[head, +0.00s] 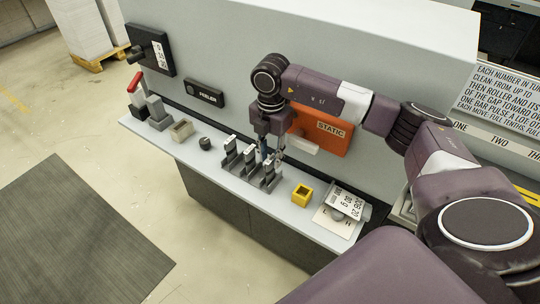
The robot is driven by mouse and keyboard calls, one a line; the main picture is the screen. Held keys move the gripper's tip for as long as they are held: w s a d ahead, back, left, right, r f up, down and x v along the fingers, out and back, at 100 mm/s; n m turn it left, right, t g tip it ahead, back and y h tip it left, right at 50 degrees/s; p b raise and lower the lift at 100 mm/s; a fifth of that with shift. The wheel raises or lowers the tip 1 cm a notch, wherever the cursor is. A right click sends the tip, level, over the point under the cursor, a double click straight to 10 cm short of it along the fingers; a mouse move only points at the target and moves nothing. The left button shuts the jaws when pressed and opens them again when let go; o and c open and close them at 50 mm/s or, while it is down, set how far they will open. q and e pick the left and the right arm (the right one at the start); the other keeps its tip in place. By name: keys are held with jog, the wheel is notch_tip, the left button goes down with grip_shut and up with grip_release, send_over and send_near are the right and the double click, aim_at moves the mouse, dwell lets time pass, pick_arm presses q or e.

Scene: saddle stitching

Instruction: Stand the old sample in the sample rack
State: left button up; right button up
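My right gripper (272,152) points down over the shelf, at the farthest-right of three grey upright stands (269,179). Its fingers are small and partly merge with the stand behind them, so I cannot tell whether they are open or shut, or whether they hold anything. No label marks which thing is the sample rack, and I cannot pick out the old sample for sure. My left gripper is not in view.
A yellow open box (302,193) and printed job sheets (346,203) are right of the stands. A black knob (205,143), beige box (181,130) and red-handled tool (136,83) are left. An orange STATIC box (322,129) is on the machine wall behind my arm.

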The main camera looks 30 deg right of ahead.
jog(key=shift+s+f, duration=0.25)
jog(key=shift+r+p, duration=0.5)
notch_tip(320, 180, up, 12)
jog(key=b, duration=0.4)
jog(key=shift+w+r, duration=0.15)
jog(key=shift+r, duration=0.1)
